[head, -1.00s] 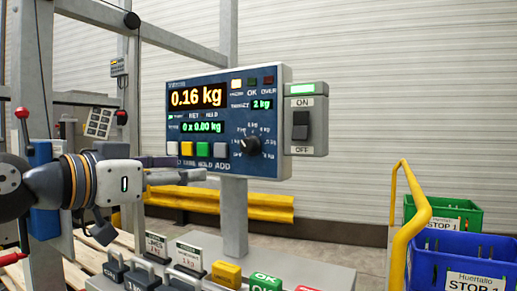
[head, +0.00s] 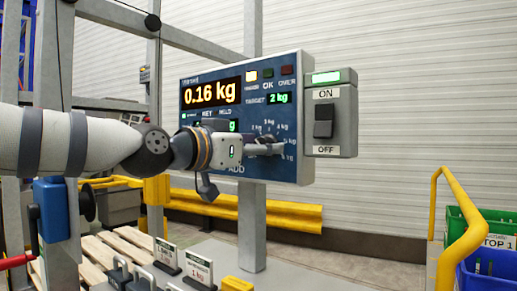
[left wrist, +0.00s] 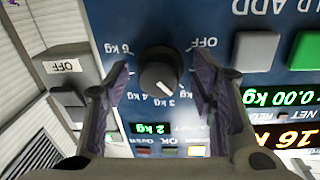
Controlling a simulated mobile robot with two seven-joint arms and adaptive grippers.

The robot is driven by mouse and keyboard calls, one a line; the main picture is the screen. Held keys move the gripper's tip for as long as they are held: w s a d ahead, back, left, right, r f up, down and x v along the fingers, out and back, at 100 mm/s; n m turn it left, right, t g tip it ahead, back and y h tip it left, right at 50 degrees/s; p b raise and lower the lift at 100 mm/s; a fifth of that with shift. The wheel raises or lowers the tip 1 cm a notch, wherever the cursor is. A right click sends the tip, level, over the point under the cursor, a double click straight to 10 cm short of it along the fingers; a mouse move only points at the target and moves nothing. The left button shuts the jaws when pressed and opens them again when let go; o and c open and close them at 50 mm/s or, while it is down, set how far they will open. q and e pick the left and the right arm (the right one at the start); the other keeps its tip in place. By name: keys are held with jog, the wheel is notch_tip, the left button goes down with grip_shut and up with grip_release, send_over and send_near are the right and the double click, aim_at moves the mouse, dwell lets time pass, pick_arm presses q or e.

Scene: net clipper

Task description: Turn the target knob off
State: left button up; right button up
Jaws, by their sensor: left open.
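The blue scale panel (head: 215,112) reads 0.16 kg, with a target of 2 kg. Its round black target knob (left wrist: 158,72) shows in the left wrist view, with a white mark toward the lower right and a dial from OFF to 6 kg around it. My left gripper (left wrist: 157,64) is open, with one finger on each side of the knob; I cannot tell if either touches it. In the head view my left gripper (head: 280,146) is at the panel's lower right and largely hides the knob. My right gripper is not in view.
A grey ON/OFF switch box (head: 343,140) is close beside the panel on the right. Weights with labels (head: 200,268) stand below. A yellow handrail (head: 465,225) and blue and green bins (head: 470,225) are at the lower right.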

pick_arm(q)
jog(key=c, duration=1.1)
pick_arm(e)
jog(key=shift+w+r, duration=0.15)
pick_arm(q)
jog(key=n+p, duration=0.1)
jog(key=n, duration=0.2)
jog(key=shift+s+r, duration=0.1)
jog(key=shift+s, duration=0.05)
jog(key=shift+d+n+t+p, duration=0.1)
jog(key=shift+n+t+p, duration=0.3)
jog(key=shift+n, duration=2.95)
jog(key=shift+n+t+p, duration=0.2)
jog(key=shift+n+p, duration=0.35)
jog(key=shift+n, duration=2.8)
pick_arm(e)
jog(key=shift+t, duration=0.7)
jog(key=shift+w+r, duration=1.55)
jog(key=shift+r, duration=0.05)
pick_arm(q)
jog(key=shift+r, duration=0.1)
